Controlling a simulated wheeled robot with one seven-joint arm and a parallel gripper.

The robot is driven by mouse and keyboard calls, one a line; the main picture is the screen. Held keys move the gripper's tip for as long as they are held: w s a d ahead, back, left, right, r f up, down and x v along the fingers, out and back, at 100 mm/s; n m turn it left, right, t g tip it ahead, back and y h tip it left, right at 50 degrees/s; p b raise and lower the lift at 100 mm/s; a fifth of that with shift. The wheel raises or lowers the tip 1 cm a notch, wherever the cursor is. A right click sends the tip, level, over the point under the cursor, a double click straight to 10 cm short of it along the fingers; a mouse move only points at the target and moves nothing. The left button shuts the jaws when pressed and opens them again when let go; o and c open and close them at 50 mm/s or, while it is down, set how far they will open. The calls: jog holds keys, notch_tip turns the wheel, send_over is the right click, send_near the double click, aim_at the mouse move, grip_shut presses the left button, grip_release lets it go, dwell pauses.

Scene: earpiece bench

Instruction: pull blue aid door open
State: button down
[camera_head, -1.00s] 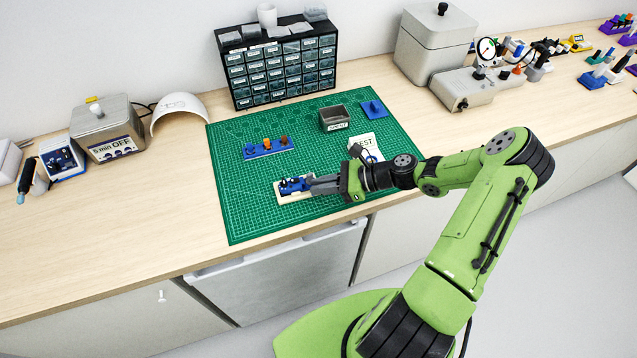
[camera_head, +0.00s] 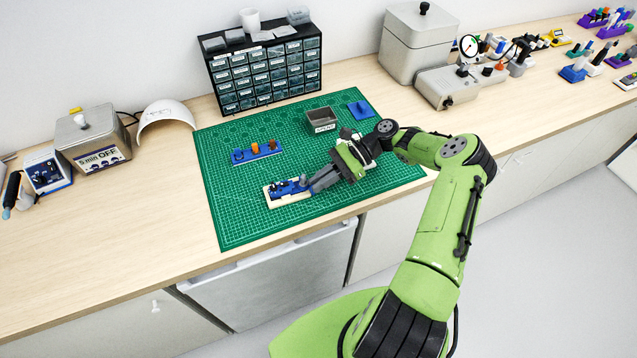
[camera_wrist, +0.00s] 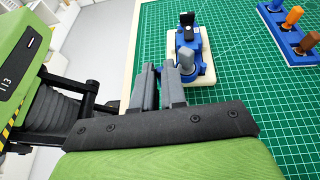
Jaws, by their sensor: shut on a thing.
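The blue aid (camera_head: 287,188) sits on a cream block (camera_head: 276,202) near the front of the green mat. In the wrist view, the blue aid (camera_wrist: 191,42) has a black part at its far end and a grey rounded piece at its near end. My gripper (camera_head: 313,185) reaches it from the right, low over the mat. In the wrist view, my gripper's grey fingers (camera_wrist: 159,70) are close together at the aid's near left end, shut on its small door. The door itself is mostly hidden by the fingers.
A blue holder (camera_head: 258,153) with several coloured plugs stands behind the aid. A grey open bin (camera_head: 320,121) and a flat blue block (camera_head: 361,108) are farther back on the green mat (camera_head: 235,215). The mat left of the aid is clear.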

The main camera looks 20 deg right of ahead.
jog(key=shift+w+d+f+n+g+h+b, duration=0.15)
jog(key=shift+w+d+n+g+b, duration=0.15)
jog(key=shift+n+g+b, duration=0.5)
jog(key=shift+w+d+n+g+h+b, duration=0.15)
jog(key=shift+w+d+n+g+b, duration=0.15)
jog(key=shift+n+g+b, duration=0.5)
jog(key=shift+w+d+n+g+h+b, duration=0.2)
jog(key=shift+w+n+g+h+b, duration=0.2)
jog(key=shift+n+g+b, duration=0.45)
jog(key=shift+d+g+b, duration=0.15)
jog(key=shift+g+b, duration=0.25)
jog(key=shift+g, duration=0.05)
jog(key=c, duration=1.4)
grip_release()
jog(key=shift+c, duration=0.2)
jog(key=shift+r, duration=0.2)
